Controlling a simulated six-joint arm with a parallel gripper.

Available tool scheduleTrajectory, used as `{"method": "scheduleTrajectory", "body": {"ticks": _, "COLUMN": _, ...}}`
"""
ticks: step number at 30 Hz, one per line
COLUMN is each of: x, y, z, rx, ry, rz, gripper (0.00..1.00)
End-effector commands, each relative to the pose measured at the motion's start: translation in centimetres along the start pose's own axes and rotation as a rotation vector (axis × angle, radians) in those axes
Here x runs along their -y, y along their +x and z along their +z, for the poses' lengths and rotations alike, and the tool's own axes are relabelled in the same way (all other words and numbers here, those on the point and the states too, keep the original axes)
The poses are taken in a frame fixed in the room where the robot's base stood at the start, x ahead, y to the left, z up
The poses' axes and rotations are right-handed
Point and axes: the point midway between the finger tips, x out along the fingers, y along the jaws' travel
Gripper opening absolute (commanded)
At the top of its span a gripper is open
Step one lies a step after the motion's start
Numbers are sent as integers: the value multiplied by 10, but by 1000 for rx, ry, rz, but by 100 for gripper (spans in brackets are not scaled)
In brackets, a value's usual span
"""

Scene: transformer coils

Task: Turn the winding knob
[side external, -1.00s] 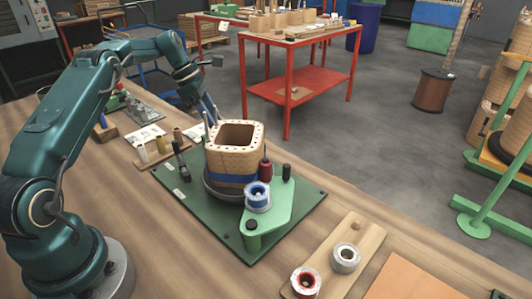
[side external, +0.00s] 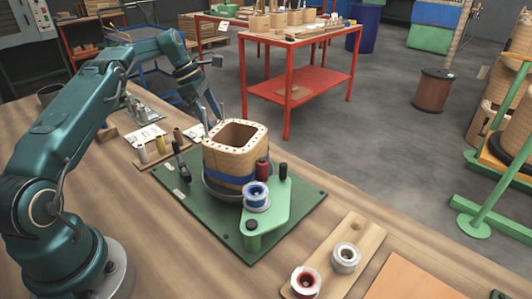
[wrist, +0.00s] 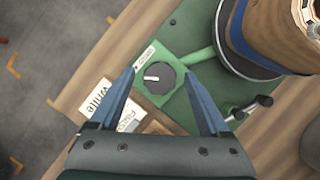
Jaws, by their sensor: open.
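In the wrist view a dark round winding knob (wrist: 164,80) with a white pointer mark sits on a green plate, and the pointer points left. My gripper (wrist: 160,72) is open, with one blue finger to the left of the knob and one to the right. Nothing is between the fingers but the view of the knob below; I cannot tell the height gap. In the side view my gripper (side external: 212,112) is behind the wooden coil (side external: 234,160) with its blue band, and the knob is hidden there. The coil stands on the green base plate (side external: 290,215).
Thread spools (side external: 160,144) and paper labels (wrist: 96,98) lie by the plate. A crank handle (wrist: 248,110) is close to the right finger in the wrist view. A wooden board (side external: 345,240) holds two rolls at front right.

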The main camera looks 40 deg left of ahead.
Motion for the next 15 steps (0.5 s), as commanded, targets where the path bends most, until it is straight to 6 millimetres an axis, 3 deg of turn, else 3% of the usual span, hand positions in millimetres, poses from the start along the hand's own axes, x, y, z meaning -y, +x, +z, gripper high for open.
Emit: {"method": "scheduleTrajectory", "body": {"ticks": 15, "x": 1, "y": 0, "z": 0, "rx": 0, "ry": -121, "rz": 47, "gripper": 80}}
